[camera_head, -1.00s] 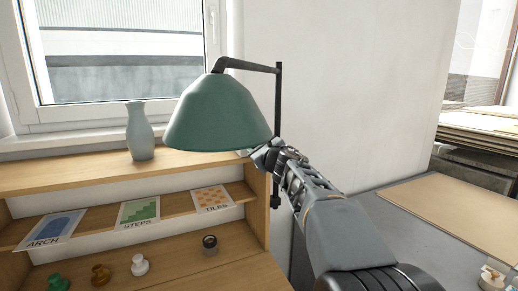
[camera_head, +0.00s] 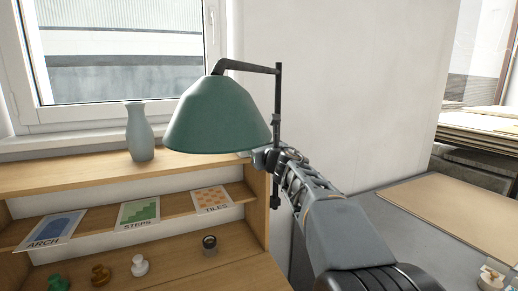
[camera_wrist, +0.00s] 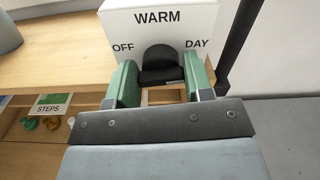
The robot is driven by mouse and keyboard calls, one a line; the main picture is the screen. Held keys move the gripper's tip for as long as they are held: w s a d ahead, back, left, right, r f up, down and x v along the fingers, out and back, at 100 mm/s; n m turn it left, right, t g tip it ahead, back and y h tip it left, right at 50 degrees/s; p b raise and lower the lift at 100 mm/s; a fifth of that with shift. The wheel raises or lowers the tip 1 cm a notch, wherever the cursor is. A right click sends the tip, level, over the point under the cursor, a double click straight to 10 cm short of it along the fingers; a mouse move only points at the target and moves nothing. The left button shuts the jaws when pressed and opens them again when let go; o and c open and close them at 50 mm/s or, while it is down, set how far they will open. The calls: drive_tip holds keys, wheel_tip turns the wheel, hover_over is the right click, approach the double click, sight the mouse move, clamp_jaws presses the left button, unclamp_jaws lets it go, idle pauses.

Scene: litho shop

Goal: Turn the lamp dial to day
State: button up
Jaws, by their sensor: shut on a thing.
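The lamp has a green shade (camera_head: 218,115) on a black arm and post, above the wooden shelf unit in the head view. In the wrist view, a white control box (camera_wrist: 120,22) bears the words WARM at the top, OFF at left and DAY at right. A black dial (camera_wrist: 160,58) sits below WARM, between OFF and DAY. My gripper (camera_wrist: 163,78) has its green-padded fingers on either side of the dial and is shut on it. I cannot tell where the dial points. In the head view, my gripper (camera_head: 258,157) is beside the lower right of the shade, which hides most of the box.
A pale vase (camera_head: 140,133) stands on the shelf top at left. Print cards, including STEPS (camera_head: 138,211), lie on the middle shelf, with several knob-like pieces below. The black post (camera_head: 278,95) is close to my gripper. A grey table with a board (camera_head: 450,215) is at right.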

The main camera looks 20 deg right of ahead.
drive_tip(key=shift+d+f+m+p, duration=0.15)
drive_tip(key=shift+m+p, duration=1.15)
drive_tip(key=shift+m, duration=3.5)
drive_tip(key=shift+d+f+m+p, duration=0.1)
drive_tip(key=shift+m+p, duration=1.15)
drive_tip(key=shift+m, duration=3.55)
drive_tip(key=o, duration=0.9)
drive_tip(key=shift+s, duration=0.1)
